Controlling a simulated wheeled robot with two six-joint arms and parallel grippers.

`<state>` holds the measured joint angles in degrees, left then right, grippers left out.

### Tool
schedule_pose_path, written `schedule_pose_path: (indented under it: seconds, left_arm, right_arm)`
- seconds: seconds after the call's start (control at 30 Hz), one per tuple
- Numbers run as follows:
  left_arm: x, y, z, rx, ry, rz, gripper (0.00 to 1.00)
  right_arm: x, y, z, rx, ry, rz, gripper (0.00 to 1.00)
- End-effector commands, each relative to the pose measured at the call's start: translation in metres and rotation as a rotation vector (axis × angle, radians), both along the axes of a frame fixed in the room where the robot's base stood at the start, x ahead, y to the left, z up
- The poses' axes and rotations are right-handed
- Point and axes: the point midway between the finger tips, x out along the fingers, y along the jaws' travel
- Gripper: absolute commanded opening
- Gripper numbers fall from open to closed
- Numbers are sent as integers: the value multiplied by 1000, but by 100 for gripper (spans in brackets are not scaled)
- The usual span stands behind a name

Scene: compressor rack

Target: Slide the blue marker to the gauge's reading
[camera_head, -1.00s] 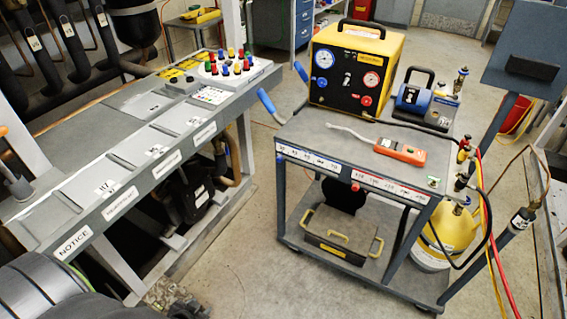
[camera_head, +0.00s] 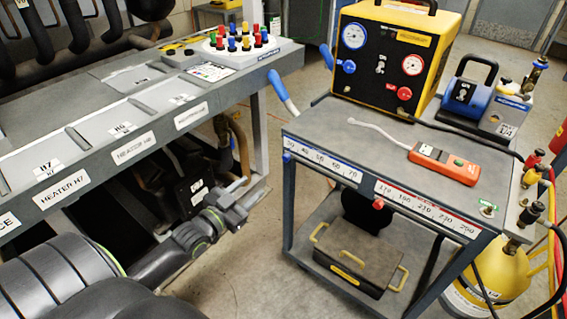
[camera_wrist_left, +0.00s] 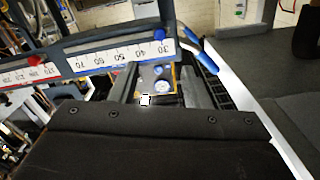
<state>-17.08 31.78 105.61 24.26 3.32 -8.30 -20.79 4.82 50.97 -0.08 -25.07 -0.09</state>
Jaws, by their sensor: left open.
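The blue marker (camera_head: 287,157) sits at the far left end of the white blue-numbered scale (camera_head: 325,165) on the cart's front edge. In the left wrist view the blue marker (camera_wrist_left: 159,34) is beside the 30. The blue gauge (camera_head: 354,36) is on the front of the yellow and black machine; its needle is too small to read. My left gripper (camera_head: 250,190) is open and empty, left of the cart and below the marker, apart from it. In the left wrist view its fingers (camera_wrist_left: 155,82) stand apart below the scale. My right gripper is out of view.
A red marker (camera_head: 378,203) sits on the neighbouring red-numbered scale (camera_head: 430,210). A blue cart handle (camera_head: 285,97) sticks out near the blue marker. An orange meter (camera_head: 444,163) lies on the cart top. The grey bench (camera_head: 150,140) is left; open floor lies between.

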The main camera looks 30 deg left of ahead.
Motion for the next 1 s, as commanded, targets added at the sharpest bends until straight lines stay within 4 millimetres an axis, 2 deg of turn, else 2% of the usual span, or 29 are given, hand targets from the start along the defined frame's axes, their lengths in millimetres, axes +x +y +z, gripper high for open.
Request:
schedule_pose_path:
  seconds: [0.03,0.2,0.57,1.0]
  left_arm:
    - [10,-1,-2,0,-5,0,43]
    - [37,-3,-2,1,-2,0,43]
    - [73,-5,-2,1,-2,2,43]
    - [122,-9,-2,-1,-1,2,43]
  right_arm:
    - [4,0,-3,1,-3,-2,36]
    - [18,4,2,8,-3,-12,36]
    - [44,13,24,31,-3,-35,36]
    - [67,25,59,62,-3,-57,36]
